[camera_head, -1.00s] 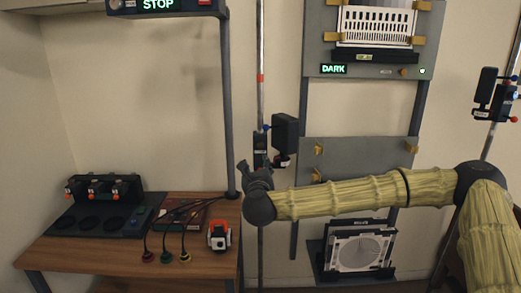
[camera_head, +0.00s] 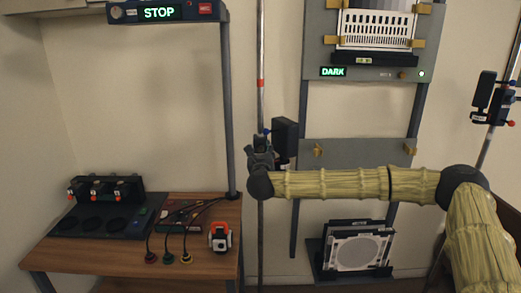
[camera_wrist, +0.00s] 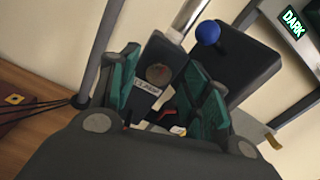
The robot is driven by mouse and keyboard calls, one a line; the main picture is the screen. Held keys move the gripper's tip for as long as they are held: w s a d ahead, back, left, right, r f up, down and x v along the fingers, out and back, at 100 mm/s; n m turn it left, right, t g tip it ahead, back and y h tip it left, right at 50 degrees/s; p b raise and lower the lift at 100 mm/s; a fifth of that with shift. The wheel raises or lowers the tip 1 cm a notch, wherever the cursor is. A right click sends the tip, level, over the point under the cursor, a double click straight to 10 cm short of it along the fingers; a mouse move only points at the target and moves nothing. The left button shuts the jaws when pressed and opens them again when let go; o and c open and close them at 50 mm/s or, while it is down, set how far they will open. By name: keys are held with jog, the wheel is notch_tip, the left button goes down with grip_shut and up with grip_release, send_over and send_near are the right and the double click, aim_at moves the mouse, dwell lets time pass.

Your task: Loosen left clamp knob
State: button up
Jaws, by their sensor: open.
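The left clamp is a dark block on the thin upright pole (camera_head: 261,100), with a black box (camera_head: 285,135) on its right side. In the wrist view the labelled clamp body (camera_wrist: 160,72) sits between my fingers, and a blue ball knob (camera_wrist: 208,32) stands above it to the right. A small red part (camera_wrist: 168,113) shows low between the fingers, partly hidden. My gripper (camera_wrist: 163,92) is open, with one green-padded finger on each side of the clamp. I cannot tell whether either finger touches it. In the head view my gripper (camera_head: 262,148) covers most of the clamp.
A grey panel rack with a DARK display (camera_head: 333,72) stands behind my arm. A second clamp (camera_head: 492,100) is on a pole at right. A wooden table (camera_head: 130,262) at left holds a black device (camera_head: 105,190) and an orange-white unit (camera_head: 220,236). A STOP sign (camera_head: 160,13) hangs above.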

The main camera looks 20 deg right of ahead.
jog(key=shift+w+d, duration=0.1)
jog(key=shift+w, duration=0.05)
jog(key=c, duration=1)
jog(key=shift+c, duration=0.2)
